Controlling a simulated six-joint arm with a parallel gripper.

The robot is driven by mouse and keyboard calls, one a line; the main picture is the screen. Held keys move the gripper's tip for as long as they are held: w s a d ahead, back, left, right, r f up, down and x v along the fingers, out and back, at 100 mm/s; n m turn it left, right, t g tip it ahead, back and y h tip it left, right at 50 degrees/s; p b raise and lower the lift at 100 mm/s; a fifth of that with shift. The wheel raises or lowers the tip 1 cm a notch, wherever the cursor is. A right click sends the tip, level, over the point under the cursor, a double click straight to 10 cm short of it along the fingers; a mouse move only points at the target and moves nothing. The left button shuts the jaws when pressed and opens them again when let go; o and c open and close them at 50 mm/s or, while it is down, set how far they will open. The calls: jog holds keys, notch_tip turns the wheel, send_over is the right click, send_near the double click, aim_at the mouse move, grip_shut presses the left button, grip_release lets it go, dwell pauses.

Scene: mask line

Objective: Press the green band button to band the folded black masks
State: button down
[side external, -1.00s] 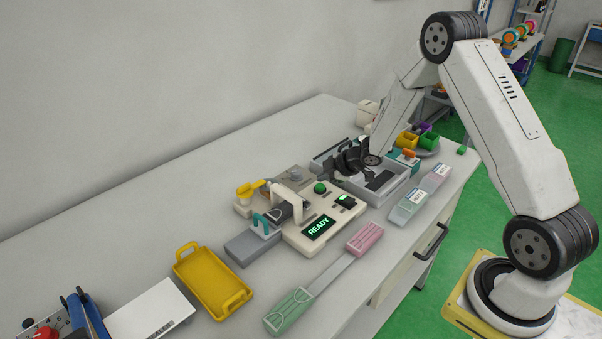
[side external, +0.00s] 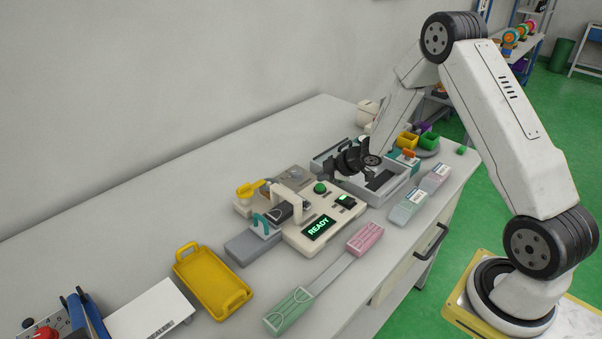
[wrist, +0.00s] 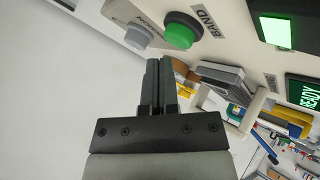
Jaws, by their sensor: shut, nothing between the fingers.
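The green band button (side external: 320,188) is a round dome on the cream banding machine (side external: 310,243). In the wrist view the green button (wrist: 182,32) sits beside the word BAND, just beyond my fingertips. My gripper (side external: 334,175) is over the machine's back right side, close to the button. In the wrist view my gripper (wrist: 159,63) has its two fingers together with nothing between them. A gap shows between fingertips and button. A dark folded bundle (side external: 279,212), seemingly the black masks, lies at the cream arch, partly hidden by it. The screen (side external: 318,228) reads READY in green.
A grey round button (wrist: 138,37) is beside the green one. A grey bin (side external: 402,188) stands right of the machine. A yellow tray (side external: 213,284) is at the left. Pink and green cases (side external: 366,238) lie in front.

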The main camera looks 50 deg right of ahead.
aim_at(323, 186)
jog(key=shift+f, duration=0.15)
jog(key=shift+f, duration=0.3)
jog(key=shift+f, duration=0.45)
dwell(1.4)
jog(key=shift+r, duration=0.9)
jog(key=shift+r, duration=0.1)
jog(key=shift+r, duration=2.4)
